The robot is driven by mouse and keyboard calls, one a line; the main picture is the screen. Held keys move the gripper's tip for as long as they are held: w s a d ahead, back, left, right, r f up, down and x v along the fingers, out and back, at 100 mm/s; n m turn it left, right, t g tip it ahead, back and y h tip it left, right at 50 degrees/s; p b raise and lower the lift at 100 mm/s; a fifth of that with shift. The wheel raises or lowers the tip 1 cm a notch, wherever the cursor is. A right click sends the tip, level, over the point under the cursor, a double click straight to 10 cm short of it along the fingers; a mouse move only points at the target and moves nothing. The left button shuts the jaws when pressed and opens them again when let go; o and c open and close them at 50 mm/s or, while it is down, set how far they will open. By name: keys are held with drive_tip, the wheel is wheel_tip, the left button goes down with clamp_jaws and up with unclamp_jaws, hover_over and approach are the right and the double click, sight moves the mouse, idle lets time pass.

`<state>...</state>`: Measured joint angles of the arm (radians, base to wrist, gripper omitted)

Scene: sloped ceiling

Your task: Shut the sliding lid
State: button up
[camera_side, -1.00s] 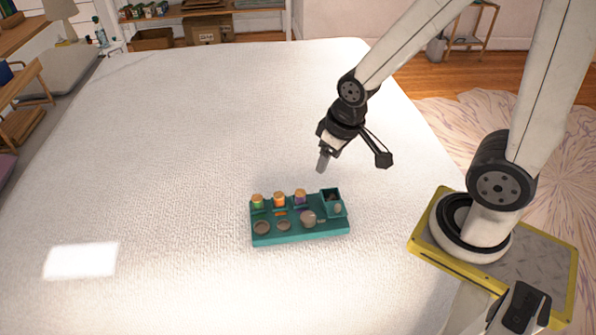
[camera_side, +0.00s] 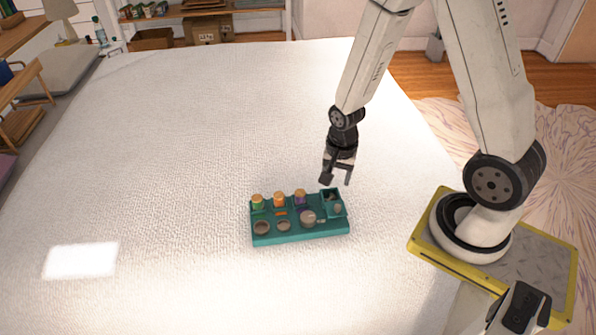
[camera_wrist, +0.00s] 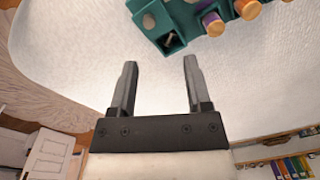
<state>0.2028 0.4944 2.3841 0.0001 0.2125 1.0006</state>
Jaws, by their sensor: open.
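A teal tray (camera_side: 290,238) sits on the white quilted surface. At its right end is a small teal box (camera_side: 332,204) with a dark opening in its top, so it stands at least partly open. The wrist view shows the box's dark opening (camera_wrist: 173,42) at the top of the picture, with a small grey item inside. Which part is the sliding lid I cannot tell. My gripper (camera_side: 336,182) is open and empty, pointing down just above and behind the box. In the wrist view both fingers (camera_wrist: 160,85) are spread apart, touching nothing.
Green, orange and purple pegs with orange-tan tops (camera_side: 279,199) stand along the tray's back row. Several round spots (camera_side: 262,228) lie along its front. The white surface (camera_side: 180,130) around the tray is clear.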

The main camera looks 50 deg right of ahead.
sight(338, 205)
drive_tip(key=f+m, duration=0.1)
drive_tip(key=d+f+m, duration=0.1)
drive_tip(key=f+m, duration=0.1)
drive_tip(key=m, duration=0.1)
drive_tip(key=shift+s+d+f+g, duration=0.25)
drive_tip(key=shift+s+f+g, duration=0.05)
drive_tip(key=shift+s, duration=0.05)
drive_tip(key=shift+f, duration=0.2)
drive_tip(key=shift+f, duration=3.7)
clamp_jaws()
